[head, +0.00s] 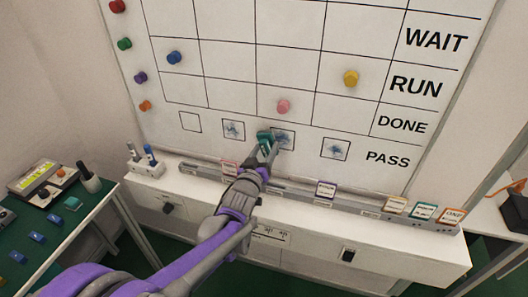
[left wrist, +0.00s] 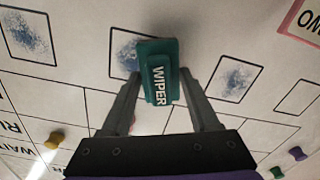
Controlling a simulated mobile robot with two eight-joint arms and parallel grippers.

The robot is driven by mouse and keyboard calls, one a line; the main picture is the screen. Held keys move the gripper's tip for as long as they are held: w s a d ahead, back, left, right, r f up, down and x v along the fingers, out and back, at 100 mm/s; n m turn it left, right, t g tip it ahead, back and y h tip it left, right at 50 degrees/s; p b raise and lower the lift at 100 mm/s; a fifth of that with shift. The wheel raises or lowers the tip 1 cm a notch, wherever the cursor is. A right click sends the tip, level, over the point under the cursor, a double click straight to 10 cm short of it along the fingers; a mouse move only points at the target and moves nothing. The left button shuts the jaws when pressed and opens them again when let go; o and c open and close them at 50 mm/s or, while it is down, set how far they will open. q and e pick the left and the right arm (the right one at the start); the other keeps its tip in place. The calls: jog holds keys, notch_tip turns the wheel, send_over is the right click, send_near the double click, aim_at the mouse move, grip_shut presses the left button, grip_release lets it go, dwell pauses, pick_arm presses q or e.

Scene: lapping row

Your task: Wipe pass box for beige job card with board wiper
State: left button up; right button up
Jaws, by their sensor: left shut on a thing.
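My left gripper (head: 266,146) is shut on the green board wiper (head: 264,137), in front of the PASS row. The wiper also shows in the left wrist view (left wrist: 158,72), labelled WIPER, between the fingers (left wrist: 160,105). It overlaps the left edge of a pass box with blue smudges (head: 285,139); I cannot tell whether it touches the board. Smudged boxes stand to its left (head: 233,129) and right (head: 335,149); the far-left box (head: 190,121) looks clean. The beige job card (head: 396,205) stands in the rail below. My right gripper is not in view.
The grey rail (head: 290,191) below the board holds other cards, including purple (head: 326,189), green (head: 423,211) and orange (head: 451,217). A pen holder (head: 146,169) stands left on the ledge. A pink magnet (head: 283,107) sits above the middle box. A green-topped table (head: 75,235) is at left.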

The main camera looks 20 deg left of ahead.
pick_arm(q)
jog(key=shift+w, duration=0.9)
dwell(0.5)
jog(key=shift+d+p, duration=0.3)
jog(key=shift+d, duration=0.65)
jog(key=shift+s+d, duration=0.15)
jog(key=shift+d, duration=0.85)
jog(key=shift+d+b, duration=0.7)
jog(key=shift+d, duration=1.15)
